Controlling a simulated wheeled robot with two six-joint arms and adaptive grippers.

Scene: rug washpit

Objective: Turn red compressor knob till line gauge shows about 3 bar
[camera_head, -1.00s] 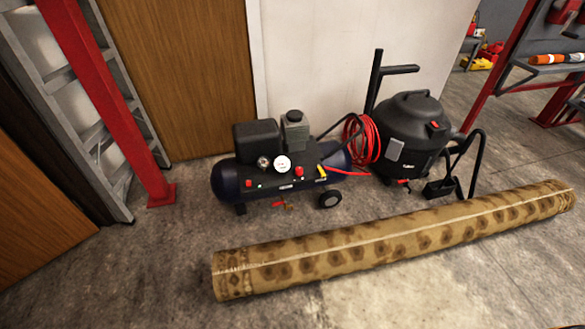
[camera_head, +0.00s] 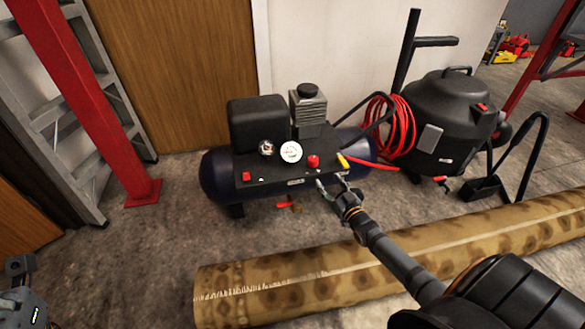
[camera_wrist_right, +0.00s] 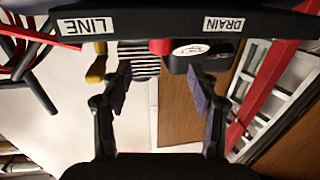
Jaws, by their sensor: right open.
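The compressor (camera_head: 222,180) is dark blue with a black top and stands on the floor. Its round red knob (camera_head: 313,161) sits between a white-faced gauge (camera_head: 291,152) and a yellow fitting (camera_head: 343,160). The gauge reading is too small to tell. My right gripper (camera_head: 332,182) is open and empty in front of the panel, just below the knob and apart from it. In the right wrist view its fingers (camera_wrist_right: 160,88) are spread, with the knob (camera_wrist_right: 160,47) beyond, partly hidden by the labelled panel edge. Part of my left arm shows at the lower left; its jaws are unclear.
A second, smaller gauge (camera_head: 266,148) and a red switch (camera_head: 246,176) are on the panel. A red hose (camera_head: 402,125) and black vacuum (camera_head: 455,115) stand to the right. A rolled rug (camera_head: 240,290) lies in front, under my right arm.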

